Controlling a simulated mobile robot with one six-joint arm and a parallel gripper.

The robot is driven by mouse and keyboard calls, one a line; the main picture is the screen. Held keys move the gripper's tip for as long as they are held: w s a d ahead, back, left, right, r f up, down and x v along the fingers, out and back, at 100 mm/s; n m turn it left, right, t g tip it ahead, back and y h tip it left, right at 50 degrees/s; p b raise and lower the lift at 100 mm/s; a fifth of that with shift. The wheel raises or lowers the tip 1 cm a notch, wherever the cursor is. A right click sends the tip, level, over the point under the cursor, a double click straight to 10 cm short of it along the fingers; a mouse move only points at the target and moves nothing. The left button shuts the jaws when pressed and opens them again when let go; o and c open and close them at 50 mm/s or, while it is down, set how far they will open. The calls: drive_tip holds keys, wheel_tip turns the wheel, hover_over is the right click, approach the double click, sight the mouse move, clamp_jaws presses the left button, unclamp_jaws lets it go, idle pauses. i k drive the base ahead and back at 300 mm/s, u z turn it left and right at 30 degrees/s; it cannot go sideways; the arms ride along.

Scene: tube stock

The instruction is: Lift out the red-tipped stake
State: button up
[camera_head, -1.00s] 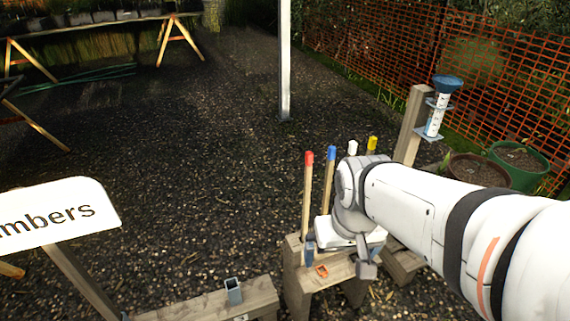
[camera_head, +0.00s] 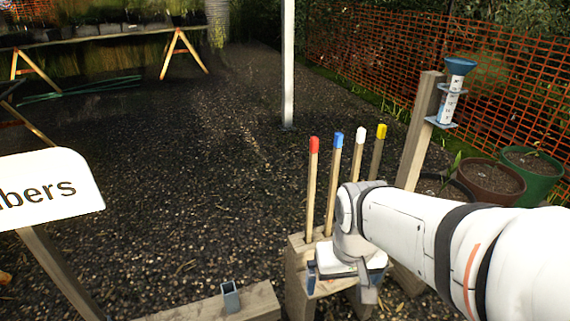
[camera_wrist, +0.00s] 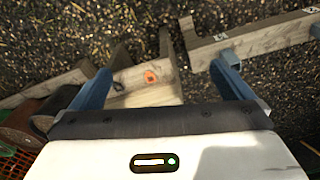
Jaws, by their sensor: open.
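The red-tipped stake (camera_head: 310,195) stands upright at the left end of a row of stakes in a wooden stand (camera_head: 297,262). The blue-tipped (camera_head: 333,180), white-tipped (camera_head: 357,155) and yellow-tipped (camera_head: 378,150) stakes stand to its right. My gripper (camera_head: 340,284) is low in front of the row, just right of and nearer than the red-tipped stake's foot, not around it. In the wrist view, my open gripper (camera_wrist: 162,68) shows two blue fingers with nothing held between them.
A low wooden beam with a blue-grey socket (camera_head: 230,297) lies front left, beside a white sign (camera_head: 45,190). A post with a rain gauge (camera_head: 450,95) and plant pots (camera_head: 490,180) stand right. A white pole (camera_head: 288,65) stands behind.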

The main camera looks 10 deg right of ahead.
sight(315, 142)
drive_tip(key=z, duration=2.3)
drive_tip(key=k, duration=1.45)
drive_tip(key=u, duration=0.95)
drive_tip(key=i, duration=1)
drive_tip(key=u, duration=0.1)
